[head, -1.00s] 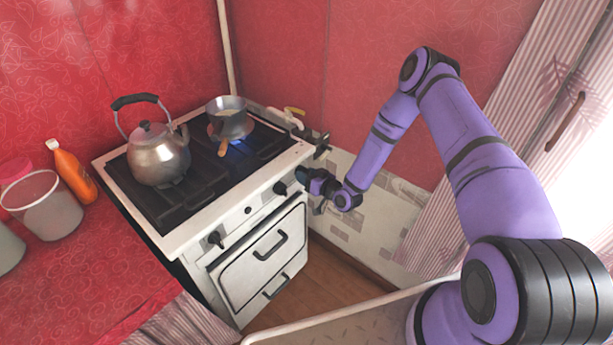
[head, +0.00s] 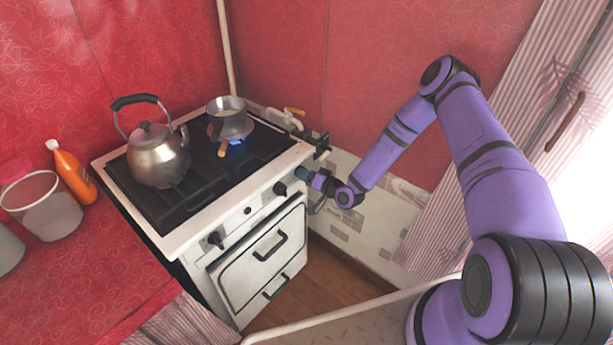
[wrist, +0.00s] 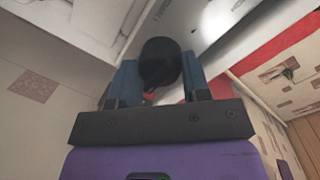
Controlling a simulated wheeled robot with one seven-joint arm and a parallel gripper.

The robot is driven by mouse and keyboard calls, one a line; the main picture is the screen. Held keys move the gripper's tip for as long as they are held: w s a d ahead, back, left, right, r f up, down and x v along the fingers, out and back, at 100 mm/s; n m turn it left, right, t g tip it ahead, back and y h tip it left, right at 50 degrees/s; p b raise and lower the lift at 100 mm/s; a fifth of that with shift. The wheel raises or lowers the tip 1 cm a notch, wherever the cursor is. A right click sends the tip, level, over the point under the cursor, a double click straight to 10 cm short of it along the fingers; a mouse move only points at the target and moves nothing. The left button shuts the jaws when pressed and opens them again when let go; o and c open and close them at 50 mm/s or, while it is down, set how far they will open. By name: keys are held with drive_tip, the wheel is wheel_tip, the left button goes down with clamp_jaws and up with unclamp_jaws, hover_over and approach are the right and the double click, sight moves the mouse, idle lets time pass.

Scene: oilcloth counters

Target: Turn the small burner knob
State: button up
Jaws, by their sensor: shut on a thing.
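The white stove (head: 235,235) has black knobs along its front edge. A black knob (wrist: 160,62) sits between the two blue fingers of my gripper (wrist: 160,78) in the wrist view. My gripper (head: 305,176) is shut on this knob at the right end of the stove front, and its fingers hide most of the knob in the head view. Two other black knobs, a middle one (head: 281,188) and a left one (head: 216,240), stand free. A blue flame (head: 236,145) burns under the small pot (head: 229,120).
A metal kettle (head: 158,158) stands on the left of the hob. The oven door handle (head: 270,245) juts out below the knobs. An orange bottle (head: 72,175) and a bucket (head: 45,215) stand on the red counter (head: 90,285). The floor before the stove is clear.

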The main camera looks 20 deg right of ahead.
drive_tip(key=o, duration=0.9)
